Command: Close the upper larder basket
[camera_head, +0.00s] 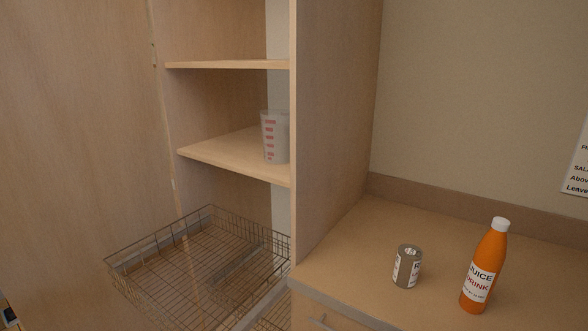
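The upper larder basket (165,274) is a shallow wire basket at the lower left of the head view. It stands out in front of the tall wooden larder cabinet (337,110), below its shelves. Its back right part is hidden behind the cabinet's side panel. Part of a second wire basket (273,318) shows lower down at the bottom edge. Neither of my grippers can be made out in this view.
A clear measuring cup with red marks (275,138) stands on the middle shelf (225,155). A can (407,267) and an orange juice bottle (484,268) stand on the counter (350,262) at right. A large wooden panel (75,130) rises at the left.

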